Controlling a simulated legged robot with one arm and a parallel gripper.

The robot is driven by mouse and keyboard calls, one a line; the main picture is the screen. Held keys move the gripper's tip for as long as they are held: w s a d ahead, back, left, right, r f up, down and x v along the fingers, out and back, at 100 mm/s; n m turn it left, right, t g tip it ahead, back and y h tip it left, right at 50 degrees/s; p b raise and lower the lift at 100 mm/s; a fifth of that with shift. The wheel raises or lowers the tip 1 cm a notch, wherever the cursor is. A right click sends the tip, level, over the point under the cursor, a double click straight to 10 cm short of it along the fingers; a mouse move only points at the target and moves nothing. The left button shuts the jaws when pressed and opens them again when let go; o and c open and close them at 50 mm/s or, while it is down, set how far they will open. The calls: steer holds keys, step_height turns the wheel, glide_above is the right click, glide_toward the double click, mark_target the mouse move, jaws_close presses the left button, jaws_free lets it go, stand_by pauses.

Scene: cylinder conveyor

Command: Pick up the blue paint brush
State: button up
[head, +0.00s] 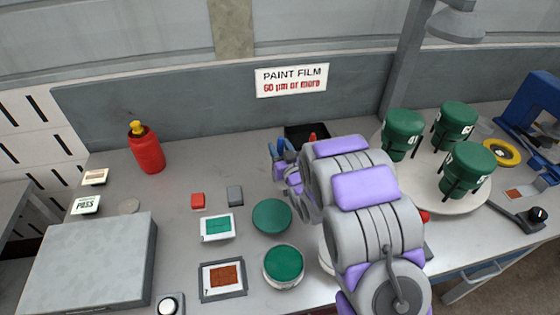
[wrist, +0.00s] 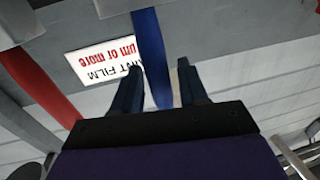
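The blue paint brush shows in the wrist view as a long blue handle (wrist: 150,45) running down from the top edge between my two fingers. My gripper (wrist: 160,68) is open around it; a gap shows on the right finger's side, and the handle looks close to the left finger. Whether that finger touches is unclear. In the head view my gripper (head: 281,150) is at the left of the black holder (head: 305,131), with a bit of blue at its tips. My arm hides much of this area.
A red brush (head: 312,137) stands at the holder, also left in the wrist view (wrist: 40,80). Green pots (head: 403,130) stand on a round tray (head: 455,205) at right. A red bottle (head: 146,150) is at left. The sign wall (head: 200,112) is behind.

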jaws_close()
steer(key=shift+r, duration=0.1)
